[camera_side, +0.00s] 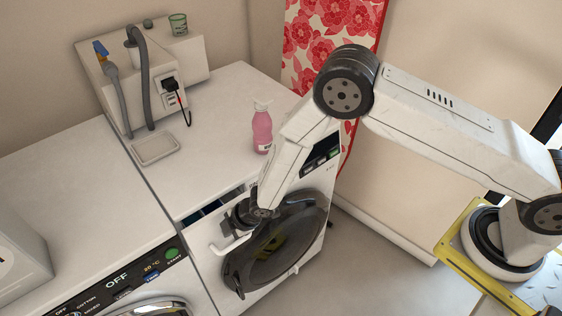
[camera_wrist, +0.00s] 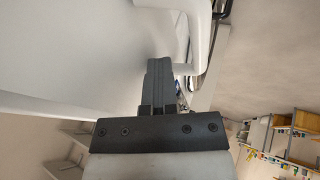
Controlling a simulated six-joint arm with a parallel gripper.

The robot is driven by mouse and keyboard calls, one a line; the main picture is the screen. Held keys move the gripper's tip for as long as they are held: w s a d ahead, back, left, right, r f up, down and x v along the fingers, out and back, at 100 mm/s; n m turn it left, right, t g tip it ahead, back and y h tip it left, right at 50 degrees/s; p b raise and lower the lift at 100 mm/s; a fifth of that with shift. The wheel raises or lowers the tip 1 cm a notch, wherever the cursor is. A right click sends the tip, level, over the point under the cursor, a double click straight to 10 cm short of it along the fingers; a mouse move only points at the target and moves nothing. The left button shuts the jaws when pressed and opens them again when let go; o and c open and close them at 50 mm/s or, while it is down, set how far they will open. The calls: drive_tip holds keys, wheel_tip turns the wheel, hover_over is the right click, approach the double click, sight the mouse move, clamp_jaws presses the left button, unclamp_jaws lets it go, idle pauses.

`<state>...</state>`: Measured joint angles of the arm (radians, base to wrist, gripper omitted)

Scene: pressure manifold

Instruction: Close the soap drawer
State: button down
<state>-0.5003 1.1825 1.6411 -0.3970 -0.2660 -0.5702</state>
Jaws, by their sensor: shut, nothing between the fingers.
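The soap drawer (camera_side: 206,210) is at the upper left of the right-hand washing machine's front (camera_side: 268,275). It stands partly open, with a dark blue interior showing behind its white front. A white curved handle (camera_side: 228,246) shows just below my gripper. My gripper (camera_side: 238,220) is at the drawer front, pointing down and left, and partly hides it. In the wrist view the dark fingers (camera_wrist: 160,72) are together and empty, close to a white curved part (camera_wrist: 197,45). I cannot tell whether they touch it.
A pink soap bottle (camera_side: 262,130) stands on the machine top, with a shallow tray (camera_side: 156,149) farther left. A second washing machine (camera_side: 120,285) adjoins on the left. A wall box with hoses (camera_side: 165,60) is behind. The round door (camera_side: 275,245) is below my gripper.

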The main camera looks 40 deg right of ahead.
sight(220, 221)
drive_tip(key=shift+w, duration=1.95)
drive_tip(key=shift+s, duration=0.2)
drive_tip(key=shift+s+r, duration=0.15)
drive_tip(key=shift+s, duration=0.4)
drive_tip(key=shift+s+r, duration=0.15)
drive_tip(key=shift+s, duration=0.4)
drive_tip(key=shift+s+r, duration=0.2)
drive_tip(key=shift+s, duration=0.6)
drive_tip(key=v, duration=1)
